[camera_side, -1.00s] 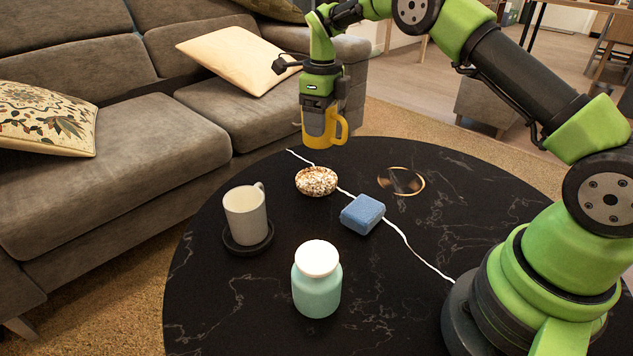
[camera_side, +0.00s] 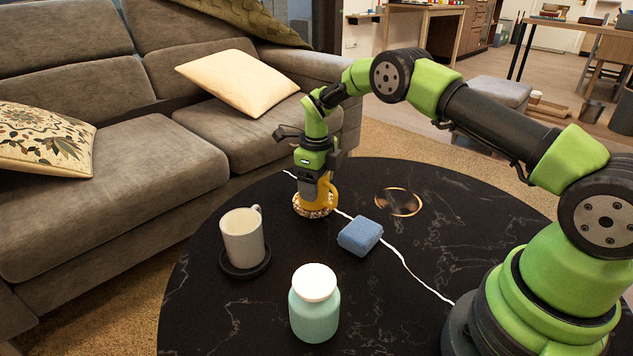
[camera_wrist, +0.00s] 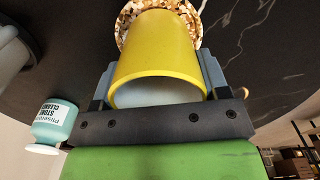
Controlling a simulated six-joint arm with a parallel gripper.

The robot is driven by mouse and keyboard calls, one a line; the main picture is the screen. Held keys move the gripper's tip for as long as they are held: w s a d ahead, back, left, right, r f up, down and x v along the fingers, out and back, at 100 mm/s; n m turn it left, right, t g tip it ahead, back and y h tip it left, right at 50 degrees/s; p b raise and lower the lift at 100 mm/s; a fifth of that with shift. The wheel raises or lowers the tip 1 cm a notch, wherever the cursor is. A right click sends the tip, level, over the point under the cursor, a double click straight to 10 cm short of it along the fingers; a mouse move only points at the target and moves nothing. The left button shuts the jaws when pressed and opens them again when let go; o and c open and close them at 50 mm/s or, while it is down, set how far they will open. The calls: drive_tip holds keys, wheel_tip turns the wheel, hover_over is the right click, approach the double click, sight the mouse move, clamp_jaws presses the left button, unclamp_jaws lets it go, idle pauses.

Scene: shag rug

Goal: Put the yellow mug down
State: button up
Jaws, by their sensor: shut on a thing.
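The yellow mug (camera_side: 326,191) is upright in my gripper (camera_side: 317,186), which is shut on it. In the wrist view the mug (camera_wrist: 160,48) sits between the two fingers (camera_wrist: 158,78), with its open rim nearest the camera. A round speckled brown-and-white piece (camera_side: 312,210), like a coaster or shallow dish, is directly below the mug. It also shows around the mug's far end in the wrist view (camera_wrist: 126,22). The mug's base is at or just above this piece; I cannot tell whether they touch.
A blue block (camera_side: 360,236) lies close to the right. A white mug (camera_side: 243,237) stands on a black coaster (camera_side: 245,268) at left. A teal jar with white lid (camera_side: 314,310) is in front. A ring-shaped inlay (camera_side: 398,202) is farther right.

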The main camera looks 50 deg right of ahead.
drive_tip(key=o, duration=1.1)
drive_tip(key=shift+f, duration=0.1)
